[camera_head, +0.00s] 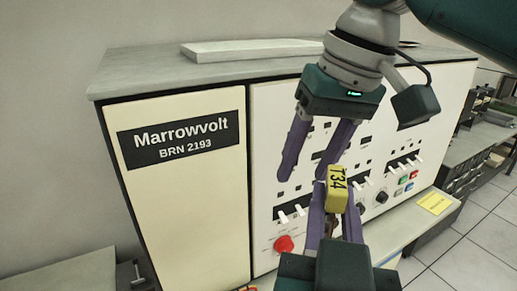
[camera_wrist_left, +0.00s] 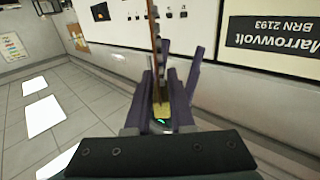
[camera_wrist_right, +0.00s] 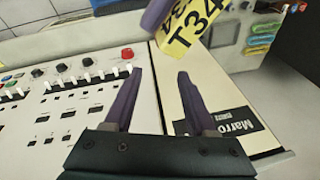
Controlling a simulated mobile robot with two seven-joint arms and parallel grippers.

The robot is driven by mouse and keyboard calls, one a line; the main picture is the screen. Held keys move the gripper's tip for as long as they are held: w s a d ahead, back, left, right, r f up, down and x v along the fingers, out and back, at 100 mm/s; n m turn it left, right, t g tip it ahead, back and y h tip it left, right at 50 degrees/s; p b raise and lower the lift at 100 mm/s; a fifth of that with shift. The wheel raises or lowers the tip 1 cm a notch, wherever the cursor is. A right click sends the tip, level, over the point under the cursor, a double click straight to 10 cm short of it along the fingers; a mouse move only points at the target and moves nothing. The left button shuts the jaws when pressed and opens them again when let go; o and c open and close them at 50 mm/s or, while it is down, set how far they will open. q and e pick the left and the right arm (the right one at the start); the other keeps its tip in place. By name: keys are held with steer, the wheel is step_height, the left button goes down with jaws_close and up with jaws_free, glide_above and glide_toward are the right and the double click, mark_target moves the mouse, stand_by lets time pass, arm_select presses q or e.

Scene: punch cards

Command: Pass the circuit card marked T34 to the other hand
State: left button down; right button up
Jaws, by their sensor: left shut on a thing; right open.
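The circuit card marked T34 (camera_head: 337,196) shows its yellow labelled end, standing up out of my left gripper (camera_head: 331,205) in front of the machine's panel. My left gripper is shut on it. In the left wrist view the card (camera_wrist_left: 155,45) shows edge-on as a thin brown strip between the fingers. My right gripper (camera_head: 304,178) comes down from the upper right, open and empty, just above and left of the card. In the right wrist view the yellow T34 end of the card (camera_wrist_right: 192,38) is beyond the open fingers (camera_wrist_right: 157,85), not between them.
The cream Marrowvolt cabinet (camera_head: 185,210) stands close behind both grippers. Its panel carries switches, a red knob (camera_head: 284,244) and coloured buttons. A white slab (camera_head: 250,50) lies on its grey top. A yellow note (camera_head: 434,203) is at the right. Tiled floor is clear further right.

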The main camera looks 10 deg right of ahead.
steer(key=w+d+f+n+t+h, duration=0.1)
steer(key=w+d+f+n+t, duration=0.15)
steer(key=d+f+t, duration=0.2)
steer(key=s+d+f+n+h, duration=0.35)
steer(key=s+d+h, duration=0.25)
steer(key=s+d, duration=1)
steer(key=s+a+f+m+g+y, duration=0.1)
steer(key=s+a+m+g+y, duration=0.2)
steer(key=s+a, duration=0.8)
steer(key=shift+s+a+f+m+y, duration=0.35)
steer(key=shift+a+m+y, duration=0.55)
steer(key=shift+a+m, duration=0.3)
